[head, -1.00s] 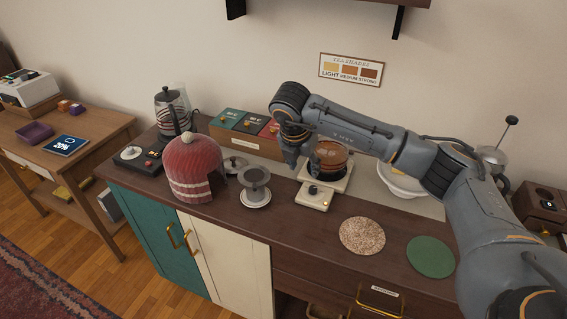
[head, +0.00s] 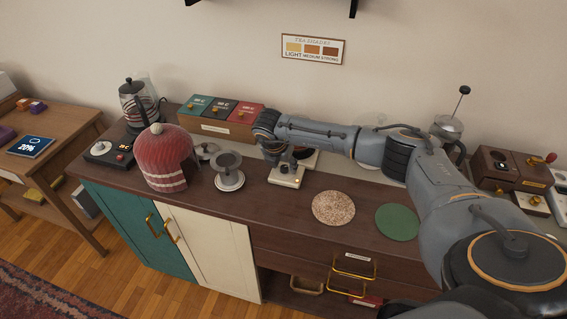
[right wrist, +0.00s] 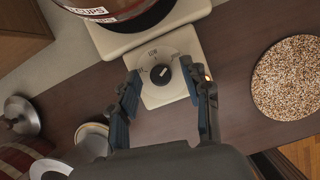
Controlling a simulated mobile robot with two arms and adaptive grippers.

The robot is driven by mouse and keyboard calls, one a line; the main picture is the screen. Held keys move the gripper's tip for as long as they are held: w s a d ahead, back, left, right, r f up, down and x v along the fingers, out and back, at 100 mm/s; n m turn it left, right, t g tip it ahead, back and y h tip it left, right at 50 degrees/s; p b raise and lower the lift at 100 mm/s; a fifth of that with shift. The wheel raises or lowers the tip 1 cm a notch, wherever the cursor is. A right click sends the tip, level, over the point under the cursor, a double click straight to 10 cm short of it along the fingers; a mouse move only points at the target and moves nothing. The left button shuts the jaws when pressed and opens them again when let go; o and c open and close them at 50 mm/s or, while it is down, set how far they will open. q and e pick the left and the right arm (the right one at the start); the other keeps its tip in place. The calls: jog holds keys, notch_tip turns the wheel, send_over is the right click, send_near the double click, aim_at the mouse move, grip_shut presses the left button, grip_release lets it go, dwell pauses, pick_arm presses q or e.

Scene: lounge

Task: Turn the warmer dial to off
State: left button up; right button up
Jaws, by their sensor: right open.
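The warmer (head: 288,181) is a cream base on the counter. In the right wrist view its front panel (right wrist: 152,97) carries a black round dial (right wrist: 161,74) with a white pointer mark toward the upper right. A glass pot of dark tea (right wrist: 112,18) sits on the warmer's rear part. My right gripper (right wrist: 164,88) is open and empty, its fingers on either side of the dial with gaps. In the head view the right gripper (head: 274,156) hides much of the warmer. My left gripper is not in view.
A speckled round mat (head: 333,209) and a green mat (head: 397,222) lie right of the warmer. A strainer on a stand (head: 229,172) and a red knitted cozy (head: 166,158) stand left. Tea boxes (head: 228,112) are behind. The counter front is clear.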

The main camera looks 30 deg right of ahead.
grip_shut()
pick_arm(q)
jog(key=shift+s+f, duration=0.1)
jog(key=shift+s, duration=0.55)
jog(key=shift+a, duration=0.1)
pick_arm(e)
jog(key=shift+f, duration=0.1)
